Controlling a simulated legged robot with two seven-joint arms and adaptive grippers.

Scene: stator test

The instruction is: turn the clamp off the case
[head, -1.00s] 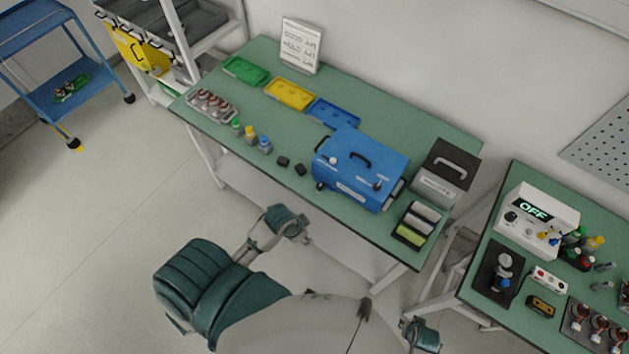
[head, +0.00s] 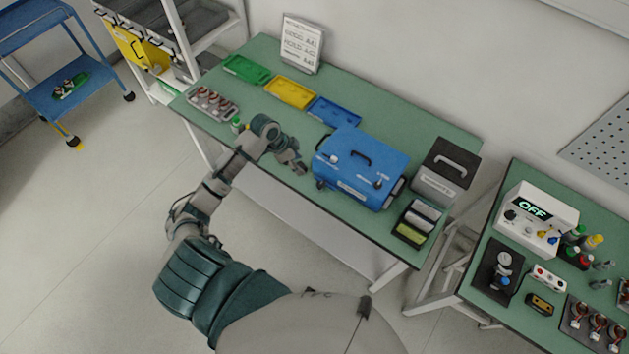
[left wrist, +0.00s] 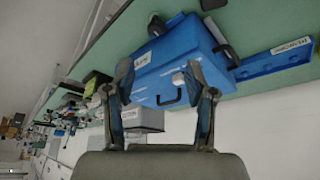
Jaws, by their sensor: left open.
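My left gripper (head: 301,166) is open and empty above the bench, just left of the case. In the left wrist view the case (left wrist: 165,58) lies beyond the spread fingers of my left gripper (left wrist: 160,80). A dark fitting shows there at the case's upper edge (left wrist: 156,26). I cannot tell which fitting is the clamp. My right gripper is out of view.
Blue (head: 334,112), yellow (head: 290,92) and green (head: 246,69) trays lie behind. My left arm hides some bottles. A second bench holds a device reading OFF (head: 536,215).

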